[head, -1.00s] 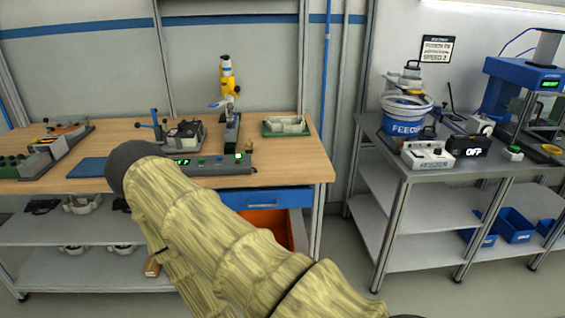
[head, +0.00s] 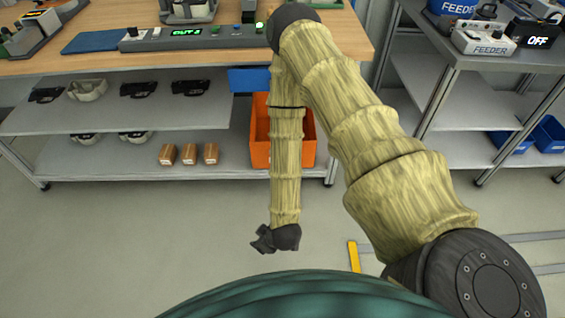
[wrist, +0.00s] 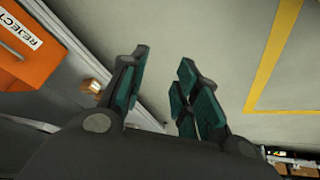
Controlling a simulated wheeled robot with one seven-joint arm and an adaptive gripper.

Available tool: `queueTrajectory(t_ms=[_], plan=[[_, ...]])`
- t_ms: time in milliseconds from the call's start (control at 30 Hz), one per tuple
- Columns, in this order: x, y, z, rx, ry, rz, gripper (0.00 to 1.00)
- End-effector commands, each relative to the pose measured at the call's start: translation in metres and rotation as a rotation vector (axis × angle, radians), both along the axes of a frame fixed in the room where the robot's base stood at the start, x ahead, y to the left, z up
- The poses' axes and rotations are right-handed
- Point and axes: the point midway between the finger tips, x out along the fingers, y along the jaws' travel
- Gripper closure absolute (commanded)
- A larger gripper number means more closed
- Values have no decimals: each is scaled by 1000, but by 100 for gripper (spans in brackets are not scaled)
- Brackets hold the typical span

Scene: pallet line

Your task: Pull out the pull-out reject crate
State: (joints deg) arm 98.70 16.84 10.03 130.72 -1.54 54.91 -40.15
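The orange reject crate (head: 260,138) sits under the right end of the wooden bench, below a blue drawer front (head: 250,79). My arm hangs in front of it and hides part of its front. In the wrist view the crate (wrist: 28,48) is at the upper left, with a white REJECT label (wrist: 19,33). My gripper (head: 262,241) hangs low in front of the bench, apart from the crate. In the wrist view my gripper (wrist: 163,72) has its fingers spread with nothing between them, and the crate lies to their left.
Shelves left of the crate hold dark and pale parts and several brown blocks (head: 189,154). A bench leg (head: 331,165) stands right of the crate. A metal table (head: 455,75) with blue bins stands farther right. The floor in front is clear, with yellow marking (head: 354,257).

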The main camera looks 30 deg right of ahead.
Motion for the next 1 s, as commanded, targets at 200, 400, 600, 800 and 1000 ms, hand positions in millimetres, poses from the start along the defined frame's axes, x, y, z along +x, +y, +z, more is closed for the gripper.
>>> queueTrajectory(t_ms=[200, 400, 600, 800, 1000], plan=[[76, -15, -49, -118, -218, 111, 69], [142, -47, -73, -295, -393, 182, 69], [199, -95, -89, -526, -522, 222, 69], [243, -158, -99, -797, -586, 230, 69], [269, -220, -100, -1044, -579, 219, 69]])
